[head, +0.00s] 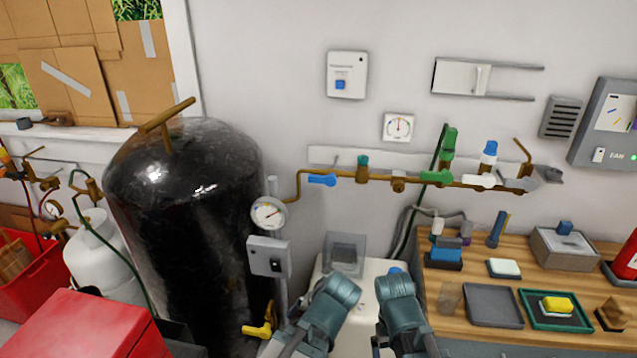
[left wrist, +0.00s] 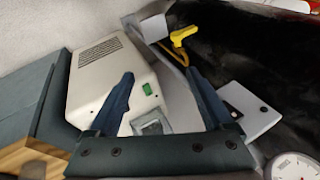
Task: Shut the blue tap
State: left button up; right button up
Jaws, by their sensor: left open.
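The blue tap (head: 322,180) is a flat blue lever on the brass pipe (head: 375,180) along the wall, at the pipe's left end. Its lever lies roughly along the pipe. In the left wrist view my left gripper (left wrist: 160,75) is open, its two dark blue fingers apart with nothing between them. It is over the area of the white machine (left wrist: 105,75) and away from the blue tap, which does not show there. In the head view only upper parts of my two arms show at the bottom; the right gripper is out of view.
Green (head: 437,176) and white (head: 478,181) levers sit farther right on the pipe. A black tank (head: 185,200) stands left, with a pressure gauge (head: 268,213) and grey switch box (head: 268,257) beside it. A yellow tap (head: 258,330) is low down. The wooden bench (head: 450,285) at right holds several items.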

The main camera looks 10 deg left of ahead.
pick_arm(q)
jog(key=shift+o, duration=0.8)
jog(key=w+t+h+b, duration=0.1)
jog(key=w+t, duration=0.1)
jog(key=w, duration=0.5)
jog(key=shift+w+d+f+t, duration=0.2)
jog(key=shift+w+d+t, duration=0.1)
jog(key=shift+w, duration=0.1)
jog(key=n+t+h+b, duration=0.25)
jog(key=t+b, duration=0.25)
jog(key=t, duration=0.7)
send_near(319, 180)
jog(key=s, duration=0.3)
jog(key=shift+a+f+h, duration=0.15)
jog(key=shift+h, duration=0.1)
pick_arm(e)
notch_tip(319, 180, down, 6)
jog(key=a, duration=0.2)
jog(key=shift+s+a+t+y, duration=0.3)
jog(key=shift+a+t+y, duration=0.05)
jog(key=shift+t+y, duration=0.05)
pick_arm(q)
jog(key=shift+w, duration=0.1)
jog(key=w, duration=1.3)
jog(key=shift+w+a, duration=0.1)
jog(key=shift+w, duration=0.25)
